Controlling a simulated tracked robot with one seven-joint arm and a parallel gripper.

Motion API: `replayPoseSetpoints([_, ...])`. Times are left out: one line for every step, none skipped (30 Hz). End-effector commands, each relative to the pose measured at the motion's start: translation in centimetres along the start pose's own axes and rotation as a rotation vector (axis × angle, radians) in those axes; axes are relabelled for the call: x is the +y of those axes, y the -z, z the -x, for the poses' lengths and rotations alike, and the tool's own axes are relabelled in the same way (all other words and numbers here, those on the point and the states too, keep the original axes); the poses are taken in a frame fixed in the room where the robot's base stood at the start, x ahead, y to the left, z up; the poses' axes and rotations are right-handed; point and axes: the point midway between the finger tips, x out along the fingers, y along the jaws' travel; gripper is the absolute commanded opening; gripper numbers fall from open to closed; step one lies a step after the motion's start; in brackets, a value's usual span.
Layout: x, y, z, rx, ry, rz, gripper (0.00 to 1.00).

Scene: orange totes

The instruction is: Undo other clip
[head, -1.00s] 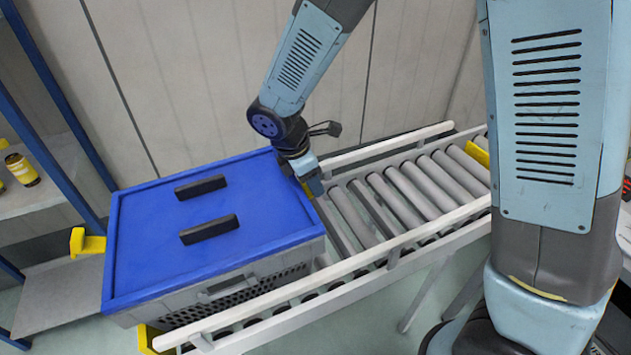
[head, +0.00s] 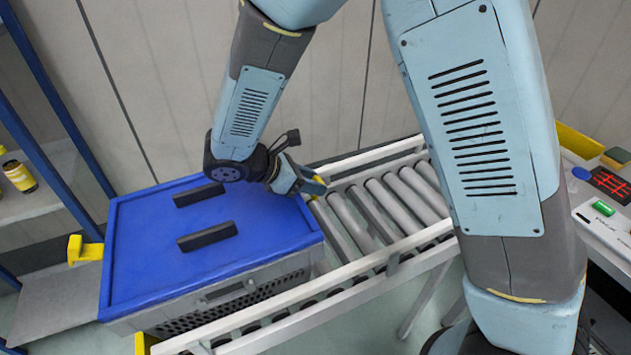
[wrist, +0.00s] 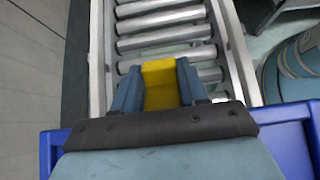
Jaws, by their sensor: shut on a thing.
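A grey crate (head: 235,300) with a blue lid (head: 150,235) on top stands at the left end of the roller conveyor. The lid has two dark handles. My gripper (head: 312,183) is at the lid's right edge, pointing outward over the rollers. It is shut on a yellow clip (wrist: 159,84), which lies between its two blue-grey fingers in the wrist view. The clip's tip (head: 320,180) shows past the fingers in the head view. The clip's hinge is hidden. Another yellow clip (head: 85,250) sticks out from the crate's left side, away from the lid.
Conveyor rollers (head: 402,197) run to the right between white rails (head: 365,275). A blue-framed shelf with a yellow bottle (head: 19,177) stands at the left. A control panel (head: 607,212) with a green button is at the right. A wall is behind the conveyor.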

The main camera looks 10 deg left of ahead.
Motion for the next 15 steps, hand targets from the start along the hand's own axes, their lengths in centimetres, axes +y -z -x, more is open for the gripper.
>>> replayPoseSetpoints([-0.08, 0.16, -0.05, -0.002, 0.001, 0.003, 0.12])
replayPoseSetpoints([-0.08, 0.15, -0.04, -0.004, 0.001, 0.003, 0.12])
replayPoseSetpoints([-0.09, 0.16, -0.04, -0.005, 0.001, 0.003, 0.12])
replayPoseSetpoints([-0.09, 0.16, -0.04, -0.006, 0.001, 0.003, 0.12])
replayPoseSetpoints([-0.09, 0.16, -0.04, -0.006, 0.001, 0.003, 0.12])
replayPoseSetpoints([-0.09, 0.16, -0.05, -0.006, 0.001, 0.003, 0.12])
replayPoseSetpoints([-0.1, 0.16, -0.04, -0.006, 0.001, 0.004, 0.12])
replayPoseSetpoints([-0.1, 0.17, -0.05, -0.005, 0.001, 0.004, 0.12])
replayPoseSetpoints([-0.1, 0.17, -0.05, -0.005, 0.001, 0.004, 0.12])
replayPoseSetpoints([-0.1, 0.17, -0.05, -0.005, 0.001, 0.004, 0.12])
replayPoseSetpoints([-0.1, 0.18, -0.05, -0.005, 0.001, 0.004, 0.12])
replayPoseSetpoints([-0.11, 0.18, -0.05, -0.005, 0.001, 0.004, 0.12])
replayPoseSetpoints([-0.11, 0.19, -0.06, -0.005, 0.001, 0.004, 0.44])
replayPoseSetpoints([-0.11, 0.19, -0.06, -0.005, 0.001, 0.004, 0.47])
replayPoseSetpoints([-0.11, 0.19, -0.06, -0.005, 0.001, 0.004, 0.51])
